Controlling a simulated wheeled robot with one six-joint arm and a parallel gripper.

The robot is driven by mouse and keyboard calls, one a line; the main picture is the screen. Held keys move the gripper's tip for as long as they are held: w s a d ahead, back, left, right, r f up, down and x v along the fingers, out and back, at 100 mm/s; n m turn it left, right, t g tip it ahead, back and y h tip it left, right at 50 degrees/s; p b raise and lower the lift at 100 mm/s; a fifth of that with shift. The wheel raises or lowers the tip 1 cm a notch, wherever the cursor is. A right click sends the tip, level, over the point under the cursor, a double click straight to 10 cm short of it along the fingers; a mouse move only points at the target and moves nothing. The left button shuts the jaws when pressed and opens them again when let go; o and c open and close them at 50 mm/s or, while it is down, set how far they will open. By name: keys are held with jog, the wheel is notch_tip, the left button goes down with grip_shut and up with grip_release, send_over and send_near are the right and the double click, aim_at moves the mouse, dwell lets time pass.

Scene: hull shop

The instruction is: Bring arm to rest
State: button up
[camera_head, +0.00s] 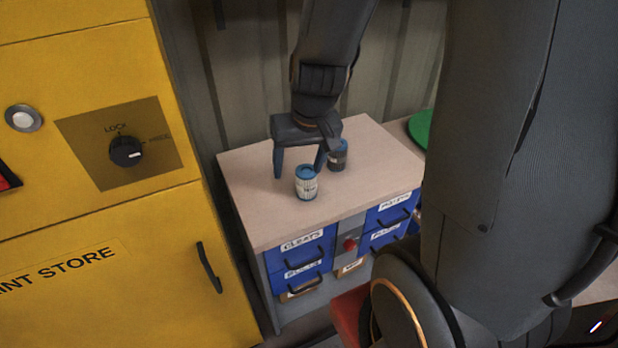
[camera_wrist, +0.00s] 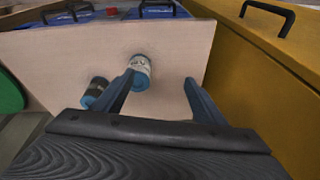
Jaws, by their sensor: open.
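My gripper (camera_head: 298,172) hangs over the wooden top of a small drawer cabinet (camera_head: 256,186), with its fingers pointing down. The fingers (camera_wrist: 158,83) stand wide apart with nothing held between them. A can with a blue lid and a pale label (camera_head: 307,184) stands upright close by the right finger; I cannot tell whether they touch. It also shows in the wrist view (camera_wrist: 139,70), beside the left finger there. A second, darker can (camera_head: 338,155) stands behind it, partly hidden by my gripper. It shows in the wrist view (camera_wrist: 95,92) further left.
A yellow paint store cabinet (camera_head: 120,240) with a lock knob (camera_head: 126,151) and a black handle (camera_head: 209,267) stands close on the left. Blue labelled drawers (camera_head: 303,258) face forward below the top. A green round thing (camera_head: 420,129) lies at the right. The top's left part is bare.

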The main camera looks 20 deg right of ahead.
jog(key=s+a+r+n+g, duration=0.1)
jog(key=s+g, duration=0.1)
jog(key=s, duration=0.5)
jog(key=shift+s+a+n+h, duration=0.2)
jog(key=shift+a+n+h, duration=0.05)
jog(key=shift+n+h, duration=0.05)
